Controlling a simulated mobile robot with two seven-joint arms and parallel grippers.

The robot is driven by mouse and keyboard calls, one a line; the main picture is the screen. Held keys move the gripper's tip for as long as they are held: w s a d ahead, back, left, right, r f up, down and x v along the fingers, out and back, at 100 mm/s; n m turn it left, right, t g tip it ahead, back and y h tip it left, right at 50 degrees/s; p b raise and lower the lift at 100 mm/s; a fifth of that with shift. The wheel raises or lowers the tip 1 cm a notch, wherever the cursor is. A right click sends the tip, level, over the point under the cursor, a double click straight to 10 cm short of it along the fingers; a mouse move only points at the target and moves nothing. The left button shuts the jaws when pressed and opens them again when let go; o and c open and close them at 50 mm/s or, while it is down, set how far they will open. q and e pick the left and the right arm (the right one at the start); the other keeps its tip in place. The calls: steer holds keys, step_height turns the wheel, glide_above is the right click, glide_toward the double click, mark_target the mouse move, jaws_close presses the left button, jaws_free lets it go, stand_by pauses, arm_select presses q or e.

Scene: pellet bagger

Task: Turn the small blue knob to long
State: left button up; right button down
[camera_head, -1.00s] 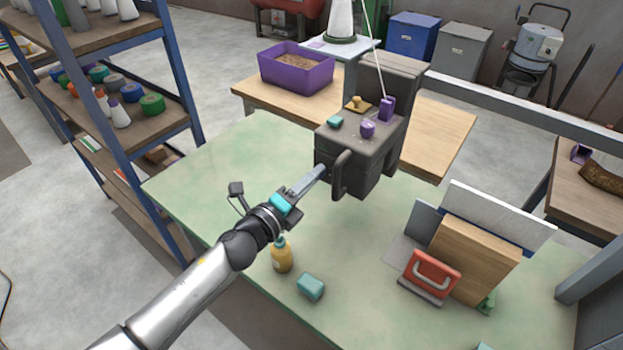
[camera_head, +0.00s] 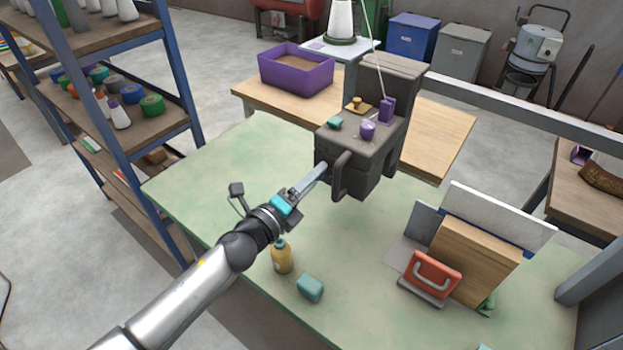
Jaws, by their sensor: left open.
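The dark grey machine (camera_head: 352,150) stands on the green bench. Its top carries a teal piece (camera_head: 335,122), a purple knob (camera_head: 367,130), a purple lever (camera_head: 387,109) and a yellow knob (camera_head: 356,104). I cannot make out a small blue knob for sure; my gripper covers part of the machine's left face. My left gripper (camera_head: 321,169) is open, its fingertips at that face, beside the dark loop handle (camera_head: 341,176). I cannot tell whether they touch anything. My right gripper is not in view.
A yellow bottle (camera_head: 281,257) and a teal block (camera_head: 310,288) stand below my left arm. A red-handled tool (camera_head: 432,277) and upright boards (camera_head: 474,257) stand at the right. A blue-framed shelf (camera_head: 170,80) is at the left. The bench (camera_head: 230,165) is clear left of the machine.

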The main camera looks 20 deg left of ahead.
arm_select(q)
steer(key=shift+s, duration=0.1)
steer(key=b+v, duration=0.2)
steer(key=v, duration=1.3)
steer(key=shift+b, duration=0.35)
steer(key=s+a+f+n+g+y+b, duration=0.2)
steer(key=f+n, duration=0.3)
steer(key=f, duration=0.7)
steer(key=s+a+f+n+g+y+b, duration=0.2)
steer(key=s+f+n, duration=0.15)
steer(key=f, duration=0.85)
steer(key=s+a+f+n+g+y+b, duration=0.2)
steer(key=f+n, duration=0.4)
steer(key=f, duration=0.6)
steer(key=s+d+f+n+g+b, duration=0.1)
steer(key=s+d+f+n+g, duration=0.1)
steer(key=s+f, duration=0.5)
steer(key=s+d+f+n+g+b, duration=0.2)
steer(key=s+f+n+g, duration=0.2)
steer(key=s+f, duration=0.4)
steer(key=s+d+f+n+g+b, duration=0.1)
steer(key=s+d+f+n+g, duration=0.1)
steer(key=s+f, duration=0.5)
steer(key=shift+s+d+f+n+g, duration=0.15)
steer(key=shift+s+d+n+g, duration=0.25)
steer(key=shift+s+n+g, duration=0.55)
steer(key=shift+s+m, duration=0.1)
steer(key=shift+m, duration=0.2)
